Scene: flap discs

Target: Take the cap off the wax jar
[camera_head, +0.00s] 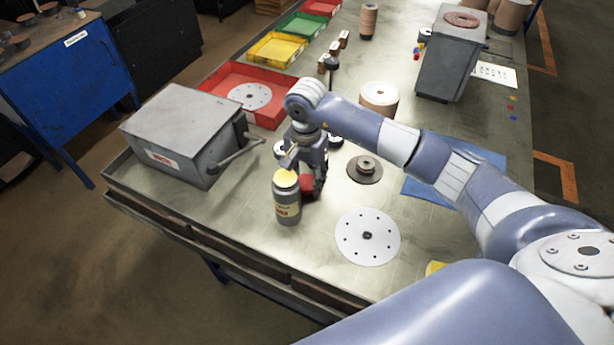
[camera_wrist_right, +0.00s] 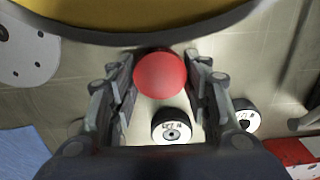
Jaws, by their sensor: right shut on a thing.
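The wax jar (camera_head: 288,208) is a grey can with a label, upright on the bench in the head view. Its top shows yellow (camera_head: 286,177); in the wrist view a yellow round surface (camera_wrist_right: 150,12) inside a dark rim fills the top edge. My right gripper (camera_head: 313,187) is beside the jar, on its right. It is shut on a red round piece, apparently the cap (camera_head: 306,184), which sits between the fingers in the wrist view (camera_wrist_right: 160,75). The cap is apart from the jar's top. The fingers partly hide the cap in the head view. My left gripper is not in view.
A grey metal box (camera_head: 180,130) with a lever stands left of the jar. Bare bench lies between jar and front edge.

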